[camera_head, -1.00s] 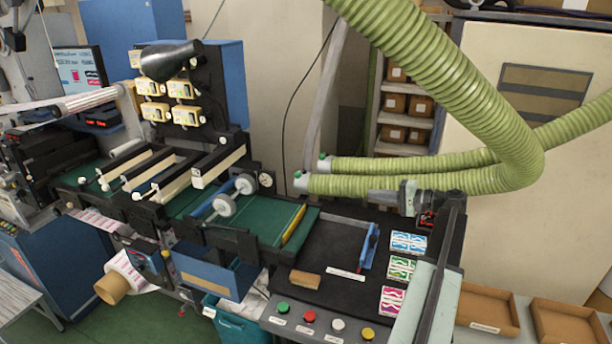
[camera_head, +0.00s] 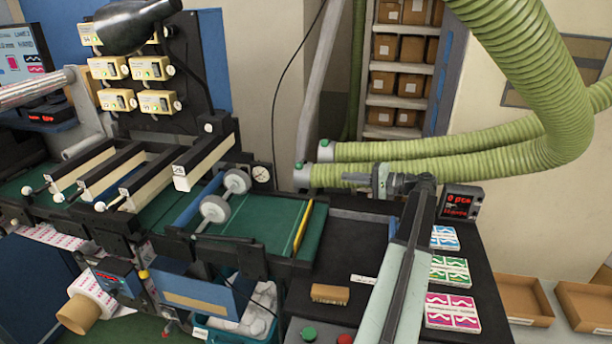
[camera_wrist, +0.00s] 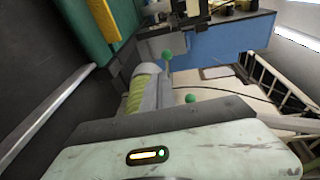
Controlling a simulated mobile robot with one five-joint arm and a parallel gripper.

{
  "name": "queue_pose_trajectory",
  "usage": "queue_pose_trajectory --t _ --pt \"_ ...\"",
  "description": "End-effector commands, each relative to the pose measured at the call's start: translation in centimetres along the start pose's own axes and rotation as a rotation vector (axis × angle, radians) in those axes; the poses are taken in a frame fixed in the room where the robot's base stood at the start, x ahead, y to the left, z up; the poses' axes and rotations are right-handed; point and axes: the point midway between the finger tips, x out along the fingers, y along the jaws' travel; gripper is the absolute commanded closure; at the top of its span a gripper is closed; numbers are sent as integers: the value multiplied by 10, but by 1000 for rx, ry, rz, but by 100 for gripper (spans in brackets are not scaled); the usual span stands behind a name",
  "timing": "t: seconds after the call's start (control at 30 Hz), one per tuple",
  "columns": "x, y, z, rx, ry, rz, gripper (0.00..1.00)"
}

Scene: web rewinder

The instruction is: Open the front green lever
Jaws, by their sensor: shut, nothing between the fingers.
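Two green levers with round knobs sit on the grey ends of the green hoses. In the head view the front lever (camera_head: 298,167) is on the nearer hose end, and the rear lever (camera_head: 324,143) is just behind it. In the wrist view two green knobs show; the one closer to the green bed (camera_wrist: 167,56) appears to be the front one, and the other (camera_wrist: 190,98) is lower. My gripper (camera_head: 374,181) is shut and empty, in front of the nearer hose, to the right of the levers and apart from them.
The nearer green hose (camera_head: 410,172) runs behind my gripper. The green bed (camera_head: 262,222) with its white rollers lies left of it. A dial (camera_head: 261,174) stands left of the levers.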

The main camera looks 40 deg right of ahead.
Motion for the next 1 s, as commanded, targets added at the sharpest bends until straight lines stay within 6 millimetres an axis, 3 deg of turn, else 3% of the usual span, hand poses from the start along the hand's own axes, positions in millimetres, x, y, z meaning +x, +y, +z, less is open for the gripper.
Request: queue_pose_trajectory --t 0.33,0.47,0.93,1.0 --pt "-3 2 -1 1 5 0 100" --pt "6 2 -1 1 3 0 100" --pt "102 3 -2 0 2 0 100" --pt "112 -5 -2 0 5 0 100"
